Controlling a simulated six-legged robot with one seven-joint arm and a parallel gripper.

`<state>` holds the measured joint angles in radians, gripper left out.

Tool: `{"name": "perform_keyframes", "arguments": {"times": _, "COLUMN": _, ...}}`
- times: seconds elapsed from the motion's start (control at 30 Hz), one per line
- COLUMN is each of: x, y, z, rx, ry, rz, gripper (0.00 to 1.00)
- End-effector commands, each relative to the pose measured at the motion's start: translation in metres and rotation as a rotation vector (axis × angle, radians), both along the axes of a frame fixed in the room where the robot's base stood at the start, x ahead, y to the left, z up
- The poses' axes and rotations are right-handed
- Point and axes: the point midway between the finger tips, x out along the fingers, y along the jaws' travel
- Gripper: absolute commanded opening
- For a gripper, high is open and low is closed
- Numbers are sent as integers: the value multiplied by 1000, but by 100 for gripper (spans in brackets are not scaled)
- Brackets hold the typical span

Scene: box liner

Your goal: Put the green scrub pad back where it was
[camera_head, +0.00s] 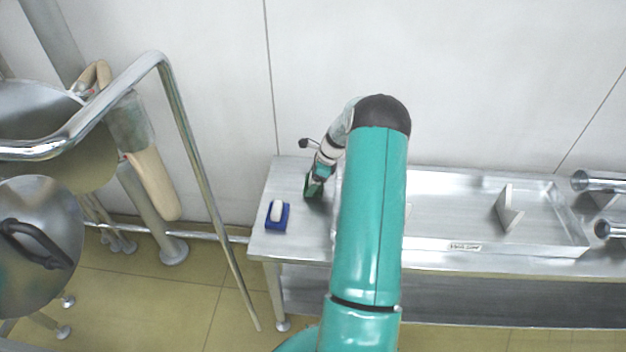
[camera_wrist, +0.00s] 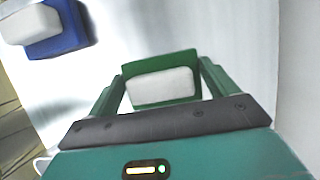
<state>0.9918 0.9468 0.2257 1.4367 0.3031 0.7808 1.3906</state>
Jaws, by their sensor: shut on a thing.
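The green scrub pad (camera_wrist: 162,65) is a green slab with a pale block on it, seen in the wrist view between the two fingers. My gripper (camera_wrist: 160,82) is shut on it. In the head view the green pad (camera_head: 313,185) is small at the end of my arm, over the left part of the metal table (camera_head: 290,175). My gripper (camera_head: 318,176) points down there, and my arm hides part of the table. I cannot tell whether the pad touches the table.
A blue pad with a white block (camera_head: 277,215) lies on the table just left of my gripper; it also shows at the upper left of the wrist view (camera_wrist: 55,30). A shallow metal tray (camera_head: 450,225) holds a grey angled piece (camera_head: 509,210). Metal rails (camera_head: 185,120) stand at left.

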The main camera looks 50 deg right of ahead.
Motion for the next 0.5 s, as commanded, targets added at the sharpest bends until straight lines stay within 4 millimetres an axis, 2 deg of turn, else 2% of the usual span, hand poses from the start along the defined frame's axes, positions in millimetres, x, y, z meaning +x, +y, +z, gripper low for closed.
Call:
{"name": "perform_keyframes", "arguments": {"times": 0.37, "x": 0, "y": 0, "z": -4, "rx": -1, "ry": -1, "rz": 1, "gripper": 61}}
{"name": "perform_keyframes", "arguments": {"times": 0.4, "x": 0, "y": 0, "z": -4, "rx": -2, "ry": -1, "rz": 0, "gripper": 91}}
{"name": "perform_keyframes", "arguments": {"times": 0.43, "x": 0, "y": 0, "z": -4, "rx": -2, "ry": -1, "rz": 0, "gripper": 97}}
{"name": "perform_keyframes", "arguments": {"times": 0.5, "x": 0, "y": 0, "z": -4, "rx": -2, "ry": -1, "rz": 0, "gripper": 100}}
